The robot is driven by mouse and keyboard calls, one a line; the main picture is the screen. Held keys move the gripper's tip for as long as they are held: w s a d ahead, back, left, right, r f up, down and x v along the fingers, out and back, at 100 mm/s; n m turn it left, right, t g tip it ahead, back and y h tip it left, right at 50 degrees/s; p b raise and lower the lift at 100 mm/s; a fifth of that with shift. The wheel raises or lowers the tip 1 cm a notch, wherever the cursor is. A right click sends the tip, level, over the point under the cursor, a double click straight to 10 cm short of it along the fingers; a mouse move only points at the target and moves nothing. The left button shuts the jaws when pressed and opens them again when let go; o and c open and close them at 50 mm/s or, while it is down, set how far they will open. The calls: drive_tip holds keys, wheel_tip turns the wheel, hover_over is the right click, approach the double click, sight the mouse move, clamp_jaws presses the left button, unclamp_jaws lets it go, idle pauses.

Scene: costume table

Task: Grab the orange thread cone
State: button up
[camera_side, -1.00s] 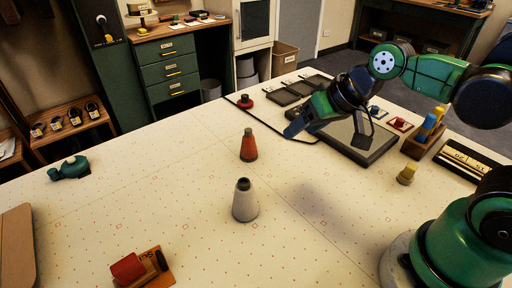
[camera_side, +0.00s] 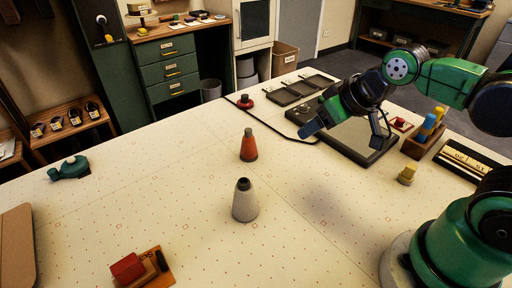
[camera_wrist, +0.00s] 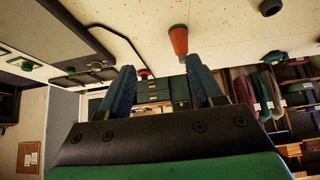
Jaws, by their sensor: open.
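The orange thread cone (camera_side: 248,145) stands upright near the middle of the table (camera_side: 150,180), with a dark tip. A grey-white cone (camera_side: 244,201) stands in front of it in the side view. My gripper (camera_side: 346,134) is open and empty, held above the dark flat panel to the right of the orange cone and clear of it. In the wrist view, the orange cone (camera_wrist: 178,40) shows beyond my open gripper (camera_wrist: 160,88), between its two fingers but farther off.
A dark flat panel (camera_side: 364,144) lies under my gripper. A red stamp (camera_side: 128,268) lies at front left. A teal object (camera_side: 70,168) sits at far left. Table around the cones is clear.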

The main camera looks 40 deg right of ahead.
drive_tip(key=m+g+y, duration=0.1)
drive_tip(key=m+y, duration=0.4)
drive_tip(key=m, duration=0.7)
approach(248, 130)
drive_tip(key=s+a+f, duration=0.1)
drive_tip(key=s+a, duration=0.1)
drive_tip(key=w+f+m+y, duration=0.1)
drive_tip(key=m+y, duration=0.1)
drive_tip(key=m, duration=0.1)
drive_tip(key=w+f+m+y, duration=0.1)
drive_tip(key=w+f+m, duration=0.1)
drive_tip(key=m, duration=0.1)
drive_tip(key=w+f+m+t+y, duration=0.1)
drive_tip(key=w+f+m+y, duration=0.1)
drive_tip(key=m, duration=0.2)
drive_tip(key=shift+d+y, duration=0.3)
drive_tip(key=shift+d, duration=0.05)
drive_tip(key=m, duration=0.1)
drive_tip(key=f+m+y, duration=0.1)
drive_tip(key=shift+d+f+m+t, duration=0.25)
drive_tip(key=shift+m+t, duration=0.05)
drive_tip(key=shift+t, duration=0.1)
drive_tip(key=shift+y, duration=0.3)
drive_tip(key=shift+x, duration=2.85)
clamp_jaws()
